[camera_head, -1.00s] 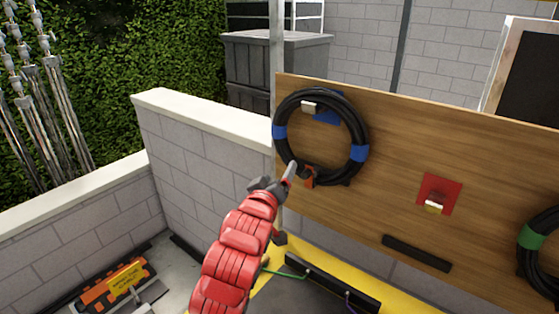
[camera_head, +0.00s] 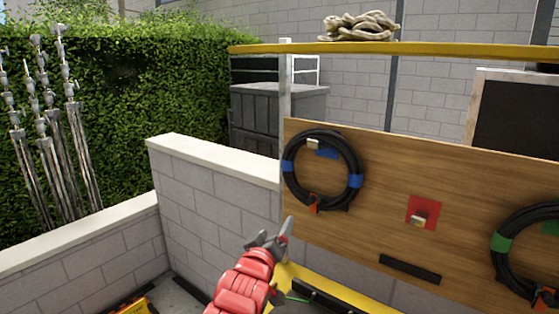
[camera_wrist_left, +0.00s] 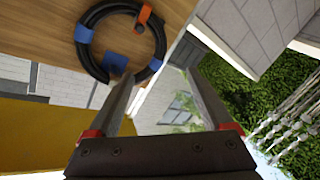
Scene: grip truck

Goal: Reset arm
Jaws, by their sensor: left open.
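My left arm is red, and its dark gripper (camera_head: 272,236) shows low in the middle of the head view, below and left of a coiled black cable (camera_head: 354,160) with blue bands. The coil hangs on a wooden board (camera_head: 380,210). In the left wrist view my left gripper (camera_wrist_left: 162,76) has its two fingers spread apart with nothing between them. The coil (camera_wrist_left: 158,38) shows there beyond the fingers, at upper left, apart from them. My right gripper is not in view.
A second coil with green bands (camera_head: 503,242) hangs at the board's right. A red plate (camera_head: 422,212) with a hook sits between the coils. A grey block wall (camera_head: 215,210) stands left of the board. A yellow rail (camera_head: 480,50) carrying rope (camera_head: 360,26) crosses above.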

